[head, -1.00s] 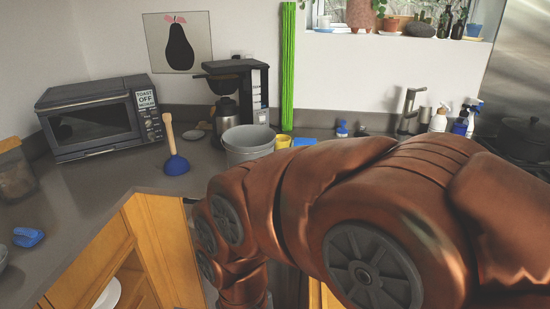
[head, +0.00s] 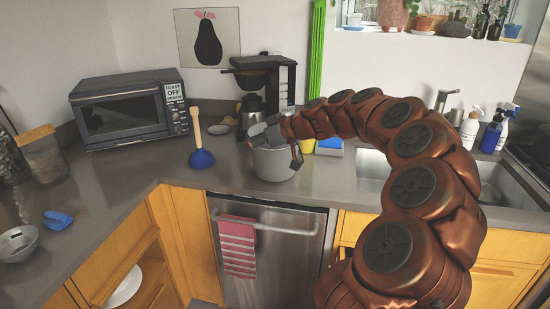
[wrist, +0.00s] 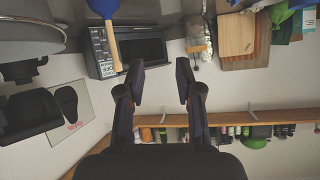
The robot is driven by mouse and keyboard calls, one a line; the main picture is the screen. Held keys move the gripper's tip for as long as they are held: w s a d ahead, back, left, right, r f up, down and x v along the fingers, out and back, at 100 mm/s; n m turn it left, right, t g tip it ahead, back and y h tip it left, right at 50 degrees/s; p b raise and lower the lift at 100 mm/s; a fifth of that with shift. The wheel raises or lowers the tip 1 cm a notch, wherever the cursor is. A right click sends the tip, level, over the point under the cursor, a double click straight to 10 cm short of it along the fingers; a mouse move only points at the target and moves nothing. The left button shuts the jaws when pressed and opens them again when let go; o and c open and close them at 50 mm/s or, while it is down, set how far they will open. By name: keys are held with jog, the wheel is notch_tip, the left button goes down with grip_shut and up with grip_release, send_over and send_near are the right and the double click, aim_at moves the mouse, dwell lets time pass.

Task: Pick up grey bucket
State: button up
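The grey bucket (head: 272,168) stands upright on the counter, in front of the coffee maker. In the wrist view a large grey curved shape, which looks like the bucket (wrist: 28,38), fills the upper left corner. My gripper (head: 258,132) is at the bucket's rim in the head view, partly blending with it, so I cannot tell if they touch. In the wrist view my gripper (wrist: 161,80) has its two dark fingers apart with nothing between them. The bucket lies to the left of the fingers there.
A plunger (head: 201,157) stands left of the bucket, with a toaster oven (head: 130,112) beyond it. The coffee maker (head: 283,85) is close behind. A yellow and blue item (head: 329,147) sits to the right, before the sink (head: 372,166).

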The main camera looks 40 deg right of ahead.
jog(key=d+f+m+t+h, duration=0.1)
jog(key=d+f+t+h, duration=0.1)
jog(key=d, duration=1.1)
jog(key=p, duration=0.3)
send_over(275, 152)
jog(key=a, duration=0.2)
notch_tip(275, 152, down, 2)
jog(key=shift+d+f+p+x, duration=0.15)
jog(key=shift+p+x, duration=0.45)
jog(key=shift+x, duration=0.7)
jog(key=shift+d+f+p+x, duration=0.1)
jog(key=shift+f+p+x, duration=0.3)
jog(key=shift+x, duration=0.9)
jog(key=shift+s+r, duration=0.1)
jog(key=shift+r, duration=0.05)
grip_shut()
